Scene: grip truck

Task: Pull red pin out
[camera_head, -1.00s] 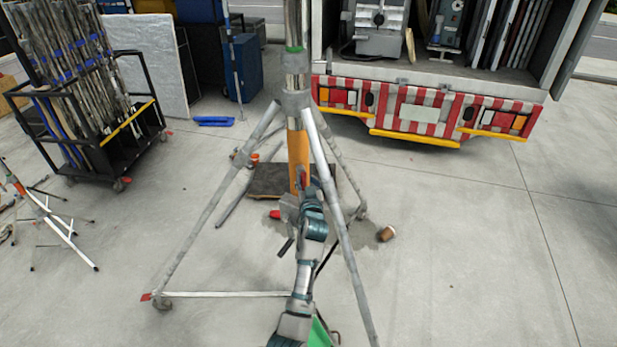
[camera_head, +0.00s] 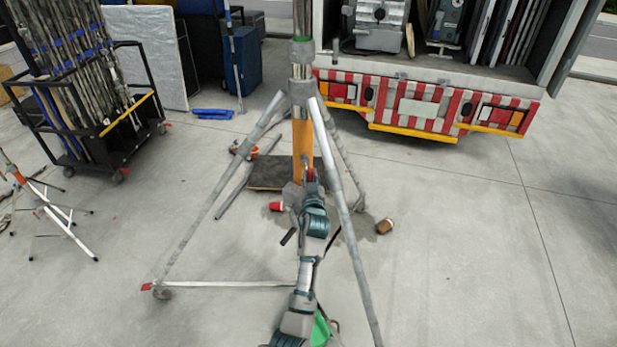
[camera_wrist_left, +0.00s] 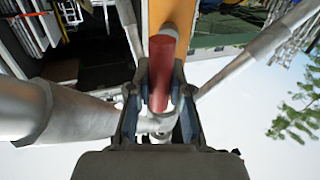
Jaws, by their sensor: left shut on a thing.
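The red pin (camera_wrist_left: 162,72) shows in the left wrist view between the two fingers of my left gripper (camera_wrist_left: 160,108), which is shut on it. The pin lies in front of the orange section of the stand's column; I cannot tell whether it is still seated. In the head view the gripper (camera_head: 307,180) is at the lower part of the orange column (camera_head: 302,140), inside the legs of the grey tripod stand (camera_head: 335,155). The pin shows there as a small red spot (camera_head: 310,173), mostly hidden by my arm. My right gripper is not in view.
A truck with a red-and-white striped bumper (camera_head: 415,106) stands behind. A black cart of poles (camera_head: 105,140) is at the left. Paper cups (camera_head: 385,226) lie near the stand's base. A low bar (camera_head: 230,284) crosses in front. Concrete at the right is clear.

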